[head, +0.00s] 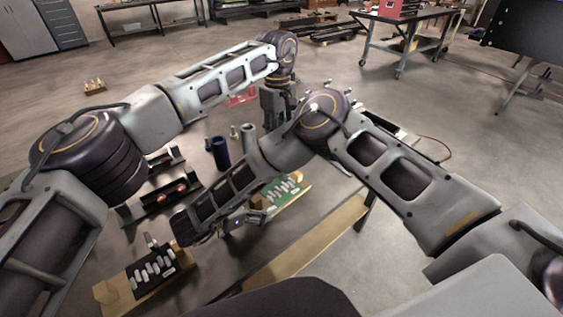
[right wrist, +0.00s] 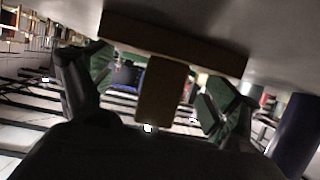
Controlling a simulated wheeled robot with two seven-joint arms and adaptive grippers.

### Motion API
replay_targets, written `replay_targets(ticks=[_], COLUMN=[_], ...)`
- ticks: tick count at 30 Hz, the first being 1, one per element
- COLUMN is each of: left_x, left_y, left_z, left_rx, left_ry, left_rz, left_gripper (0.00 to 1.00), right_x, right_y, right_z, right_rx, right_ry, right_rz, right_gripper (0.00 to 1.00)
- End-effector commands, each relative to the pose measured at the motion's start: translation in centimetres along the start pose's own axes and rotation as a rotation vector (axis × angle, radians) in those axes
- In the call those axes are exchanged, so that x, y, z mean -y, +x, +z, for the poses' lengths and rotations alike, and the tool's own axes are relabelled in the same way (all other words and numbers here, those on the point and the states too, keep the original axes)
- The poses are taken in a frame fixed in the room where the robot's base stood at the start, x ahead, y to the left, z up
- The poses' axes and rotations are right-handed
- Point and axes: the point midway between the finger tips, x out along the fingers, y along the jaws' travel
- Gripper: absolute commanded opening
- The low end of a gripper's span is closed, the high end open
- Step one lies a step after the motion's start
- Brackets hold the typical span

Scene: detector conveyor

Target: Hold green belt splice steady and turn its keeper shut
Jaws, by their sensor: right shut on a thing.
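The green belt splice (head: 283,190), with several pale rods across it, lies on a tan block near the table's front edge. My right gripper (head: 262,214) is at its near left edge, shut on it as far as I can tell. In the right wrist view the fingers (right wrist: 155,95) stand to either side of a tan piece, with green surfaces beside them. The keeper cannot be made out. My left gripper (head: 278,108) points down beyond the splice, partly hidden behind my right arm; its jaw opening is unclear.
A black splice (head: 153,270) with pale rods sits on a tan block at front left. Dark roller brackets (head: 160,197) lie left of centre. A dark blue cylinder (head: 219,153) stands near the middle, with a red tray (head: 240,96) behind. My right arm passes close above the table.

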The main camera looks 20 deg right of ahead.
Motion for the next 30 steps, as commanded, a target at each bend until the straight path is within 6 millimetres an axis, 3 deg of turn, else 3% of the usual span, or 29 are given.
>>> replay_targets(ticks=[11,30], left_x=[-0.69,-0.72], left_y=[0.06,0.99], left_z=[0.35,0.29], left_rx=[-0.047,-0.045], left_ry=[-0.098,-0.105], left_rz=[0.024,0.024], left_gripper=[0.31,0.31], right_x=[0.00,0.01], right_y=[0.02,0.00], right_z=[-0.02,-0.01], right_rx=[0.000,0.000], right_ry=[0.000,0.000], right_rz=[0.000,0.000], right_gripper=[0.48,0.48])
